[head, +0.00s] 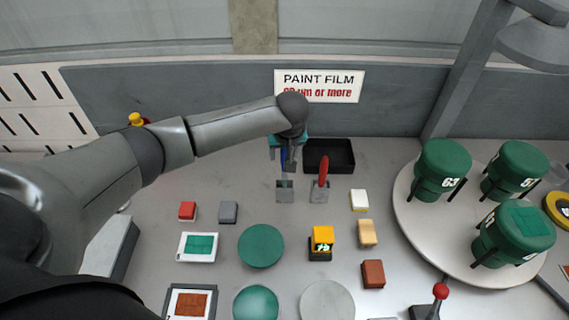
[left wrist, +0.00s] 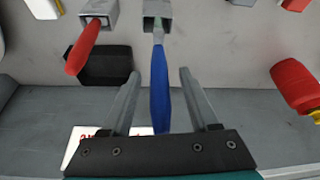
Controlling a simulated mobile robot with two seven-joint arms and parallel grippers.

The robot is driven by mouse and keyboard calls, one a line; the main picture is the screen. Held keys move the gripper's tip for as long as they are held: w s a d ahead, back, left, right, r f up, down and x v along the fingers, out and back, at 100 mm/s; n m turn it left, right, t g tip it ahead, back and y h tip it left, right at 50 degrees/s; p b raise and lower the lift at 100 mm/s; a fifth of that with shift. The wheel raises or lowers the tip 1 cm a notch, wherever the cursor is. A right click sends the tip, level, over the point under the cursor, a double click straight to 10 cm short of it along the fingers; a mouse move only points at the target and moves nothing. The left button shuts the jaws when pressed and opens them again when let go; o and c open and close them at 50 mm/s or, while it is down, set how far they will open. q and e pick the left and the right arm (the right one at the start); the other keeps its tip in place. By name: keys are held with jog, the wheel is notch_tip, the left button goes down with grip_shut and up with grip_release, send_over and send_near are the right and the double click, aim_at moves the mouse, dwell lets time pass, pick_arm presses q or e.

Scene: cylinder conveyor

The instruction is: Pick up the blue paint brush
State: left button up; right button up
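The blue paint brush (head: 284,157) stands with its handle up in a small grey holder (head: 285,193) on the table. In the left wrist view the blue brush (left wrist: 160,95) runs between the two fingers of my left gripper (left wrist: 159,75), with a visible gap on each side. The left gripper (head: 288,163) is open around the handle and partly hides it in the head view. A red brush (head: 323,172) stands in a second grey holder (head: 319,193) to the right. My right gripper is not in view.
A black tray (head: 342,168) lies behind the red brush. Several small blocks and discs, such as a green disc (head: 261,246), lie in front. Green drums (head: 441,170) stand on a round white turntable (head: 412,229) at right. A grey wall (head: 200,95) rises behind.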

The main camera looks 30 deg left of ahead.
pick_arm(q)
grip_shut()
dwell(0.3)
dwell(0.3)
